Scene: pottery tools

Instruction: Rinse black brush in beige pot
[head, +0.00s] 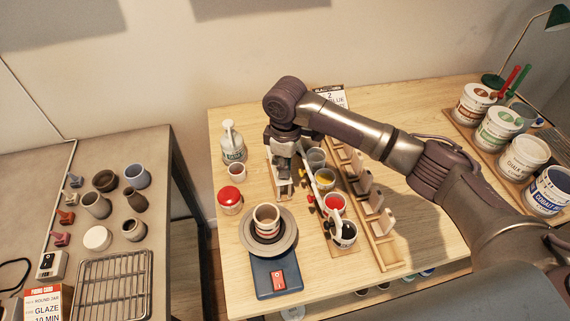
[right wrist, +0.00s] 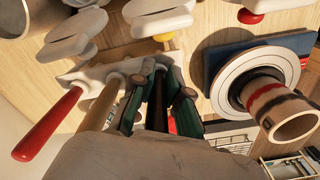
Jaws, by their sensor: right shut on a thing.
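My right gripper (head: 284,163) is over the narrow pale brush rack (head: 275,186) on the wooden table. In the right wrist view its green-padded fingers (right wrist: 160,100) are shut on a dark handle, which I take for the black brush (right wrist: 157,112). The brush's tip is hidden, and I cannot tell whether the brush is clear of the rack. A small plain beige pot (head: 237,171) stands left of the gripper. A larger beige pot with red and dark bands (head: 266,215) stands on the turntable; it also shows in the right wrist view (right wrist: 285,112). My left gripper is out of view.
A red-handled tool (right wrist: 45,127) and a tan-handled tool (right wrist: 101,104) are close beside the fingers. Paint cups (head: 325,178) stand right of the rack.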

